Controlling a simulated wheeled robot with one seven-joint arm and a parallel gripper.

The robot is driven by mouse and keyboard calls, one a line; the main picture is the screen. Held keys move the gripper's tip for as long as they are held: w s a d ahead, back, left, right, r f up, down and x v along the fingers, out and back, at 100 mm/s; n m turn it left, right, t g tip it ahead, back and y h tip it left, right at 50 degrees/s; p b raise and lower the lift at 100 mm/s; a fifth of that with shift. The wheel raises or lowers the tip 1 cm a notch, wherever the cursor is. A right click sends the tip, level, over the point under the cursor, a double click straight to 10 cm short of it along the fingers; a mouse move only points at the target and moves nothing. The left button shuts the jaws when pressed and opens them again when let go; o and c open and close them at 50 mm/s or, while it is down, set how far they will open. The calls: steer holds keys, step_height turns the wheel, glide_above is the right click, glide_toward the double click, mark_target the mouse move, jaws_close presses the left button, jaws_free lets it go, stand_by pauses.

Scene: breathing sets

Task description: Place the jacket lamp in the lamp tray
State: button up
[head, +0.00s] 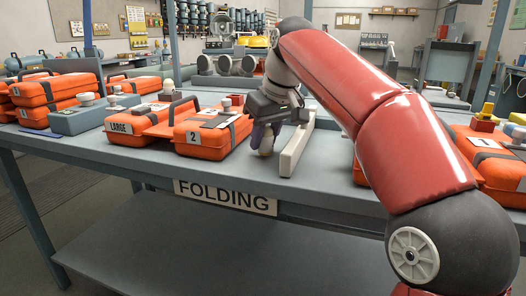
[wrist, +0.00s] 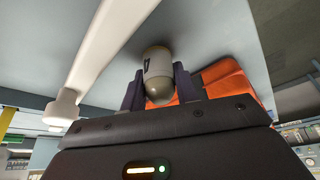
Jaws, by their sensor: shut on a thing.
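My gripper (head: 265,133) is low over the grey folding table, between an orange case marked 2 and a pale upright strip. Its dark fingers stand on both sides of a small pale cylinder with a darker rounded end, which looks like the jacket lamp (wrist: 158,70).
The orange case marked 2 (head: 213,134) is close left of my gripper, with the case marked LARGE (head: 140,129) beyond it. The pale strip (head: 297,148) stands close on the right. More orange cases are at the far left and right. The table's front edge is near.

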mark_target(269, 127)
steer(key=shift+f, duration=0.4)
steer(key=o, duration=1)
steer(key=shift+s+r+p, duration=0.1)
steer(key=shift+r+p, duration=0.2)
steer(key=shift+r, duration=0.25)
steer(key=shift+o, duration=0.5)
steer(key=p+v, duration=0.4)
steer(key=v, duration=0.7)
steer(key=shift+x, duration=2.8)
steer(key=shift+b+x, duration=0.8)
steer(key=shift+x, duration=2.65)
